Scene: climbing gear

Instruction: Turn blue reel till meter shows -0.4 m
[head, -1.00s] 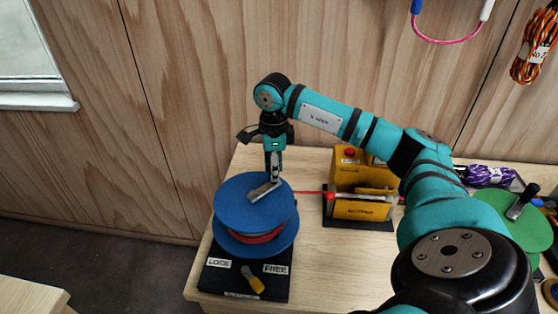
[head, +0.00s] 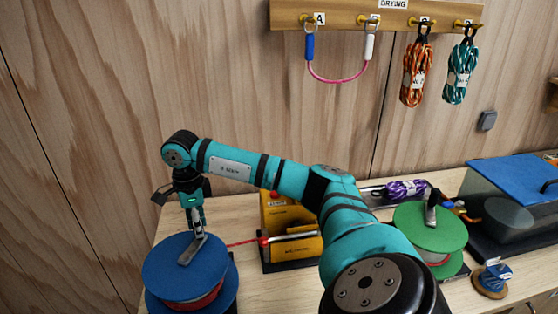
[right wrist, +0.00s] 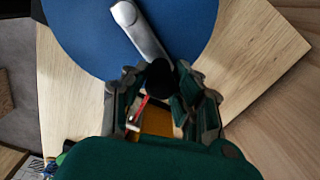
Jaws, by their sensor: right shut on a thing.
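The blue reel (head: 165,265) stands at the table's left front in the head view, with red cord wound below its top flange. It also fills the top of the right wrist view (right wrist: 85,30). A grey metal crank (head: 190,251) lies across its top and points to the back right. My right gripper (head: 199,230) comes down from above and is shut on the crank's dark knob (right wrist: 160,76). Red cord (head: 242,243) runs from the reel to a yellow box (head: 282,214), perhaps the meter; no reading is legible. My left gripper is not in view.
A green reel (head: 415,222) with its own crank stands to the right, near a purple rope bundle (head: 405,189). A blue-lidded bin (head: 520,185) is at far right. Ropes and a pink sling (head: 338,80) hang from a wall rail (head: 290,14).

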